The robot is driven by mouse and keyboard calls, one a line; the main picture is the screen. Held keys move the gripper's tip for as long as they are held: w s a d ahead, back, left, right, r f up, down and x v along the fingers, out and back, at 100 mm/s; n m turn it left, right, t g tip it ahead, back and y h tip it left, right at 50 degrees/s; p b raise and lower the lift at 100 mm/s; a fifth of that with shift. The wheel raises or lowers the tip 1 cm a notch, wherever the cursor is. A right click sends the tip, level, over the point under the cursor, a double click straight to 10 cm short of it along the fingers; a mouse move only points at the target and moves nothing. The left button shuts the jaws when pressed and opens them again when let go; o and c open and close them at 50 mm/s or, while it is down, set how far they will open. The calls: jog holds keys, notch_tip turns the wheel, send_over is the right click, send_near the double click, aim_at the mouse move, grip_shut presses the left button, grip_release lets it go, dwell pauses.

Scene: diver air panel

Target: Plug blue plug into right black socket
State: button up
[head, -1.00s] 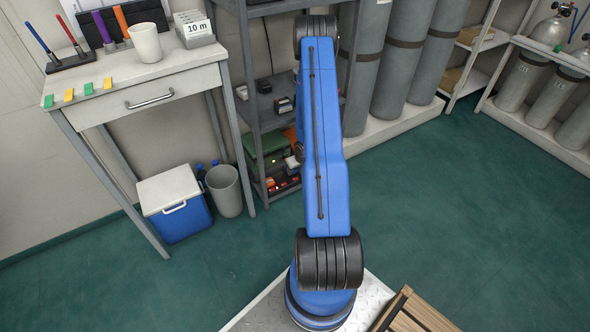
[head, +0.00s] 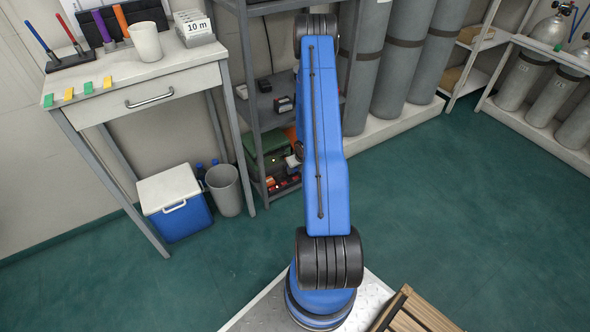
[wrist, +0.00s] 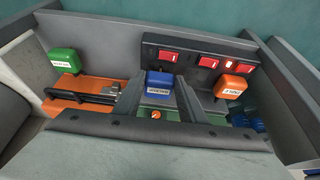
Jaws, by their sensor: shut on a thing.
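In the wrist view, the blue plug (wrist: 161,84) has a white label and sits in the middle. The two grey fingers of my gripper (wrist: 160,98) are on either side of it, shut on it. A long black strip (wrist: 152,52) with red rocker switches (wrist: 209,62) runs behind. The plug's far side and the black sockets are hidden or too small to tell apart. I cannot tell whether the plug touches the strip. A green plug (wrist: 64,60) is on the left and an orange plug (wrist: 235,87) on the right. In the head view my arm hides the gripper.
The grey shelf unit (head: 232,70) stands behind my arm, with walls close around the strip. An orange box (wrist: 95,88) with a dark handle lies at the left in the wrist view. A bench (head: 150,75), a cool box (head: 176,204) and a bin (head: 225,190) stand left.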

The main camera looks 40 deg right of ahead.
jog(key=shift+f, duration=0.95)
dwell(2.2)
jog(key=o, duration=1.3)
jog(key=shift+c, duration=0.2)
jog(key=shift+r, duration=0.1)
jog(key=v, duration=1.7)
jog(key=shift+s+a, duration=0.1)
